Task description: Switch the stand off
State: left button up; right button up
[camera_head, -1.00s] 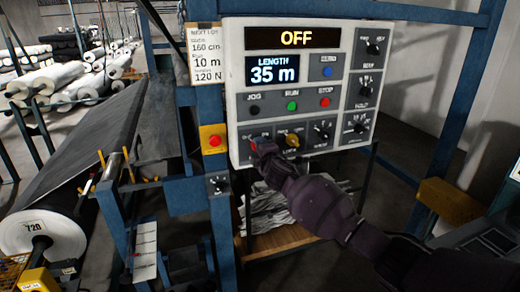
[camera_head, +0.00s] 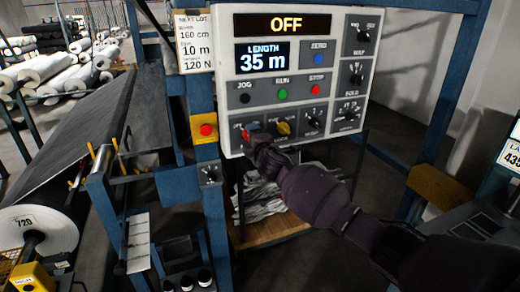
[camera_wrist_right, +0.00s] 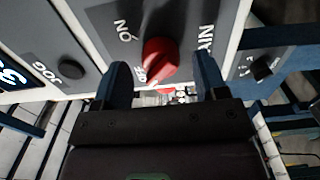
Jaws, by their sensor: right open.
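The stand's control panel (camera_head: 228,100) is a pale box with a dark display (camera_head: 283,23) that reads OFF. A smaller screen (camera_head: 262,56) reads LENGTH 35 m. A red rotary knob (camera_head: 246,132) sits at the panel's lower left and is partly hidden by my right gripper (camera_head: 254,141). In the right wrist view the red knob (camera_wrist_right: 160,58) is beside the words ON, OFF and MAIN, with its lower end by OFF. My right gripper (camera_wrist_right: 162,78) is open, its fingers on either side of the knob's lower end. I cannot tell whether they touch it. My left gripper is not in view.
A yellow knob (camera_head: 283,128) and black knobs are right of the red one. A red button on a yellow box (camera_head: 205,129) is left of the panel. A dark web and a large white roll (camera_head: 38,228) are at left. A blue post (camera_head: 450,85) stands right.

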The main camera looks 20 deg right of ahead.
pick_arm(q)
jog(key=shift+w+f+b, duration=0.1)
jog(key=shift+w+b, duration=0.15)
jog(key=shift+b, duration=0.15)
pick_arm(e)
jog(key=s, duration=0.9)
jog(key=shift+s+d, duration=0.15)
jog(key=shift+s, duration=0.15)
pick_arm(q)
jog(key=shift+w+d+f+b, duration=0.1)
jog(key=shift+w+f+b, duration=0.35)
jog(key=shift+b, duration=0.55)
pick_arm(e)
jog(key=s+d+f+m+g, duration=0.2)
jog(key=s+f+m, duration=0.6)
jog(key=s+f, duration=0.8)
jog(key=s+d+f+m+g, duration=0.1)
jog(key=s+f+m+g, duration=0.3)
jog(key=s+f+m, duration=0.5)
jog(key=s+f, duration=0.7)
jog(key=s, duration=0.5)
jog(key=shift+s+d+f+m+h, duration=0.15)
jog(key=shift+s+d+m+h, duration=0.15)
jog(key=shift+d+h, duration=0.1)
